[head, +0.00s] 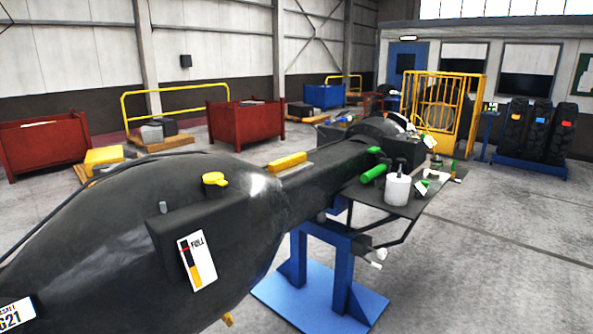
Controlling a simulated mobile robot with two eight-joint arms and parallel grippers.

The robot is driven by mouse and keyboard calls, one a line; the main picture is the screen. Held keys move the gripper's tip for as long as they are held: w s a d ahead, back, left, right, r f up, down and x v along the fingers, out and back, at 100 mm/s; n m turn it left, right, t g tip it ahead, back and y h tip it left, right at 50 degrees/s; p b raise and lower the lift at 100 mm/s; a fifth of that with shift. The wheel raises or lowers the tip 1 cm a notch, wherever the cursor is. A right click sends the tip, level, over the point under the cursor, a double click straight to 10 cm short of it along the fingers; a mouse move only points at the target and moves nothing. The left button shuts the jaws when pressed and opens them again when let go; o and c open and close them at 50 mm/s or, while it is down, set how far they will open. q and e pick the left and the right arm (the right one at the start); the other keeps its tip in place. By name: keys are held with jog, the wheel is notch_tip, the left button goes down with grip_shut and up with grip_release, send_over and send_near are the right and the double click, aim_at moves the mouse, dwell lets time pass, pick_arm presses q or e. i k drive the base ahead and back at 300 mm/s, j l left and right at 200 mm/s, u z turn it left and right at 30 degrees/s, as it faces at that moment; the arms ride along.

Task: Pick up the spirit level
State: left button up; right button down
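A large dark rounded body (120,235) with a yellow cap (215,179) fills the left foreground. A blue stand (345,280) is under the beam. A dark shelf (385,202) holds a white canister (397,190) and a green cylinder (373,173). Open floor lies at right.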

aim_at(283, 164)
jog(key=i+l+u, duration=0.25)
jog(key=i+l, duration=0.2)
jog(key=i+l+u, duration=0.2)
jog(key=i+l, duration=0.4)
jog(key=i+l+u, duration=0.25)
jog(key=i+l, duration=0.25)
jog(key=l, duration=0.15)
